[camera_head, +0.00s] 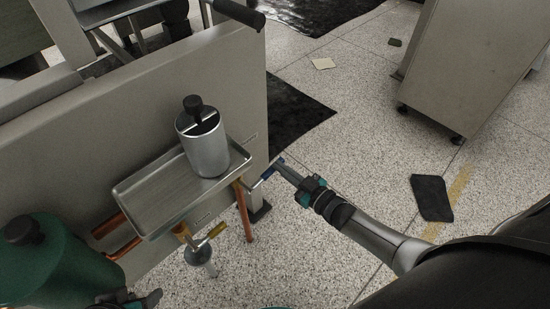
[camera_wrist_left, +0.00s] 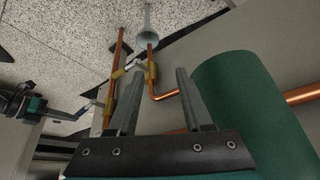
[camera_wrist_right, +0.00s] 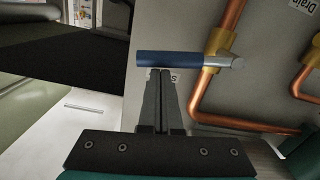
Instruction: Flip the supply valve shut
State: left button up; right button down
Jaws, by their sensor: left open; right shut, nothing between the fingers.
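The supply valve has a blue lever handle (camera_wrist_right: 170,59) on a brass body (camera_wrist_right: 219,42) on a copper pipe. In the right wrist view the lever sticks out roughly crosswise to the pipe. The label behind it is mostly hidden; only an "S" shows. My right gripper (camera_wrist_right: 160,73) is shut and empty, its tips at the blue handle; I cannot tell whether they touch. In the head view my right gripper (camera_head: 275,168) is by the lever, right of the metal tray. My left gripper (camera_wrist_left: 157,85) is open and empty beside a green tank (camera_wrist_left: 250,115), low at left in the head view.
A metal tray (camera_head: 150,203) with a silver canister (camera_head: 207,150) juts from the panel (camera_head: 150,110). A grey cabinet (camera_head: 470,60) stands at upper right. Speckled floor on the right is mostly open.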

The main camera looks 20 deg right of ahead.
pick_arm(q)
jog(key=shift+w+d+f+t+h+b, duration=0.2)
jog(key=shift+w+d+t, duration=0.15)
jog(key=shift+w+d, duration=0.2)
jog(key=shift+w+d+f+t+h+b, duration=0.2)
jog(key=shift+w+d+t, duration=0.25)
jog(key=shift+w, duration=0.25)
jog(key=shift+w+d+f+t+h+b, duration=0.2)
jog(key=shift+w+d+t, duration=0.1)
jog(key=shift+w+d, duration=0.25)
pick_arm(e)
jog(key=shift+s+d+f+m, duration=0.1)
jog(key=shift+d+f+m, duration=0.05)
jog(key=shift+f, duration=0.35)
jog(key=shift+d+f+m, duration=0.15)
jog(key=shift+f, duration=0.35)
pick_arm(q)
jog(key=shift+a, duration=0.1)
pick_arm(e)
jog(key=shift+r, duration=0.1)
